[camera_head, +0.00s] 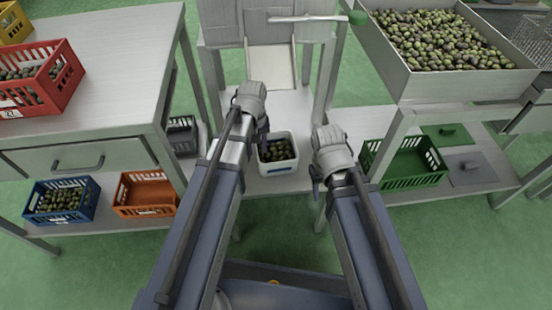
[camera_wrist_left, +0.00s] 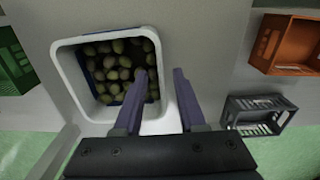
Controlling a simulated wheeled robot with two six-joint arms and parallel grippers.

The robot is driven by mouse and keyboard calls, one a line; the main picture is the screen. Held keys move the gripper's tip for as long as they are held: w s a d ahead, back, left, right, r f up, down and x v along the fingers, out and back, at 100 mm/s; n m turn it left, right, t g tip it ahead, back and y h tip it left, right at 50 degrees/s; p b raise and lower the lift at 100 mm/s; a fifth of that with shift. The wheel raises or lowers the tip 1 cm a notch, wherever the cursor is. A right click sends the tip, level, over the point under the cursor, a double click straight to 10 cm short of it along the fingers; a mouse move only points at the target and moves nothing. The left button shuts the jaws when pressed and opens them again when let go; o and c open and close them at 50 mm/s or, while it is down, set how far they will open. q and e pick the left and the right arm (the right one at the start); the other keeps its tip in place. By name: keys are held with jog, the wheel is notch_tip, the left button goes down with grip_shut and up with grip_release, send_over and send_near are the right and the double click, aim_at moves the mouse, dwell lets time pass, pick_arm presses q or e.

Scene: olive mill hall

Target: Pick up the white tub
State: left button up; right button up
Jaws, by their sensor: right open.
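The white tub (camera_head: 279,167) stands upright on a low metal shelf below a chute and holds green and dark olives; its rim also shows in the left wrist view (camera_wrist_left: 68,75). My left gripper (camera_head: 263,140) is at the tub's left edge. In the left wrist view, its two fingers (camera_wrist_left: 164,80) are apart, one over the tub's inside and one outside, with the tub's wall between them. I cannot tell how deep they reach. My right gripper (camera_head: 317,185) is open and empty, right of the tub and apart from it.
A green crate (camera_head: 404,166) stands on the shelf to the right. A grey crate (camera_head: 181,136), an orange crate (camera_head: 146,196) and a blue crate of olives (camera_head: 62,203) are at the left. A large olive tray (camera_head: 455,88) and a table with a red crate (camera_head: 38,82) stand above.

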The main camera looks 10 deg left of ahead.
pick_arm(q)
jog(key=shift+f, duration=0.65)
pick_arm(e)
jog(key=shift+f, duration=0.6)
pick_arm(q)
jog(key=shift+f+b, duration=0.1)
jog(key=shift+b, duration=0.25)
pick_arm(e)
jog(key=shift+f, duration=0.15)
